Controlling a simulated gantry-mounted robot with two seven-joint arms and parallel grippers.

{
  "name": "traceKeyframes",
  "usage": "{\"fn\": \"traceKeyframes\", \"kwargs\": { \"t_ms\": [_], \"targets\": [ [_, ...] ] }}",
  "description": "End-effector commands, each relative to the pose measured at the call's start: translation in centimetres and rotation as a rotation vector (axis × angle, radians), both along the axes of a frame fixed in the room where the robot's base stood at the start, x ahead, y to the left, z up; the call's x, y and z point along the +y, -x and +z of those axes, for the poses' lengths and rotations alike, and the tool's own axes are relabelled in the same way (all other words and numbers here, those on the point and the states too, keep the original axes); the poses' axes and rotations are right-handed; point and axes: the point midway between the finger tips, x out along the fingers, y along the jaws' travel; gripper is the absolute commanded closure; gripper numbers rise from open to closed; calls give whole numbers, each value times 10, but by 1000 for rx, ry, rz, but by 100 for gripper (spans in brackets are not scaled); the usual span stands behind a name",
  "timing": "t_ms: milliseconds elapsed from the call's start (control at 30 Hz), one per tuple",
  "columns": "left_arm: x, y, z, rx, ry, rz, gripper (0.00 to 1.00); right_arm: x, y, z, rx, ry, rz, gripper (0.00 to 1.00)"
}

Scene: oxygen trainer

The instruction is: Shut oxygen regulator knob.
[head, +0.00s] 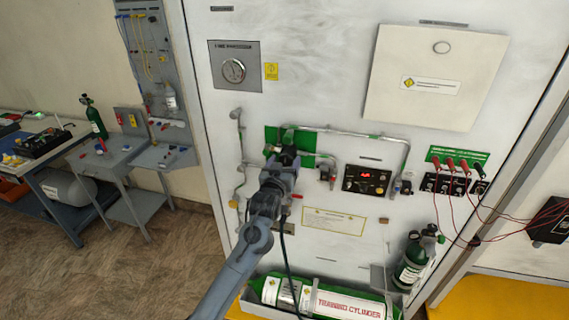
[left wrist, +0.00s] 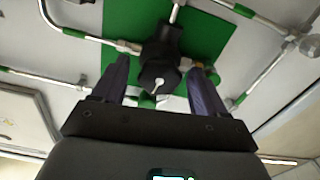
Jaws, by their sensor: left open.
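The regulator knob (left wrist: 158,76) is black with a white pointer line. It sits on a dark regulator body in front of a green panel patch (left wrist: 215,35). My left gripper (left wrist: 160,66) is open, with one finger on each side of the knob. The wrist view does not clearly show whether the fingers touch it. In the head view my left gripper (head: 282,163) is at the green patch (head: 310,138) and hides most of the knob. My right gripper is not in view.
Metal pipes (head: 350,133) and fittings run around the regulator. A control box with a red display (head: 367,180) is to the right. A green training cylinder (head: 325,299) lies in a tray below. Red cables (head: 470,190) hang at the far right.

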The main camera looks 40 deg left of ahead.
Motion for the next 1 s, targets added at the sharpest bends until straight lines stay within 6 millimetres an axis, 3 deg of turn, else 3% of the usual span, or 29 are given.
{"fn": "traceKeyframes", "kwargs": {
  "t_ms": [33,400,700,933,967,1000],
  "targets": [
    [0,0,0,0,0,0,30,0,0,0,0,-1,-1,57],
    [0,0,0,0,0,0,83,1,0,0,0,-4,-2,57],
    [-1,0,1,-66,150,0,83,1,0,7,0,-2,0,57],
    [0,0,0,-67,151,0,83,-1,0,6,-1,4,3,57],
    [0,0,0,-67,151,0,48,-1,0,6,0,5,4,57],
    [0,0,0,-67,151,0,42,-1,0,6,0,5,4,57]
  ]
}}
